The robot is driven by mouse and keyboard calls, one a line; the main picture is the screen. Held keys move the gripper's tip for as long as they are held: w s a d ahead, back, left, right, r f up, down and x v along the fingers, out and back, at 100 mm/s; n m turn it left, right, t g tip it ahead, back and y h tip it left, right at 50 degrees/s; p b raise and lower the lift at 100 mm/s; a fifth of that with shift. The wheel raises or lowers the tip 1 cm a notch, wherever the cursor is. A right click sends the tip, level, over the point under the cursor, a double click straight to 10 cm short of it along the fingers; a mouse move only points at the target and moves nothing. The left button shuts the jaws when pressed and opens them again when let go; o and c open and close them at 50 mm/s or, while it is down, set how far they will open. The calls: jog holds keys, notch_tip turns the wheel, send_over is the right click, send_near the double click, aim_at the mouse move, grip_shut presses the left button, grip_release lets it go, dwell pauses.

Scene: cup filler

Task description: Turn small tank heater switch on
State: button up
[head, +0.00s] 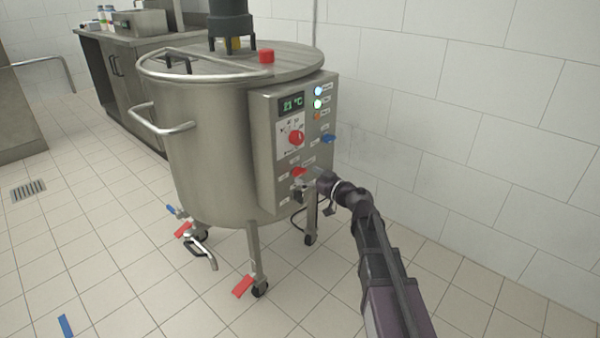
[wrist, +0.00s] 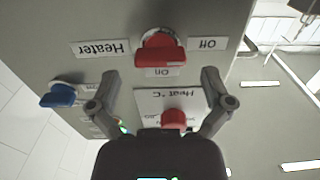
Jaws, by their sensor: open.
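The small tank (head: 210,150) is a steel vessel on castors with a grey control box (head: 265,150) on its side. The red heater switch (head: 298,172) sits low on the box face. In the wrist view, which is upside down, the red heater switch (wrist: 160,50) lies between a "Heater" label (wrist: 102,47) and an "Off" label (wrist: 208,44), with an "On" label (wrist: 165,72) beside it. I cannot tell which label its handle points to. My gripper (wrist: 158,92) is open, its two fingers apart and empty, close to the switch; in the head view my gripper (head: 305,190) is just below it.
A red temperature dial (head: 296,138) and a blue switch (head: 328,138) are on the same box. The blue switch (wrist: 60,95) is left of my fingers in the wrist view. A tiled wall (head: 470,130) is at the right.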

jog(key=shift+x, duration=1.35)
jog(key=c, duration=1.1)
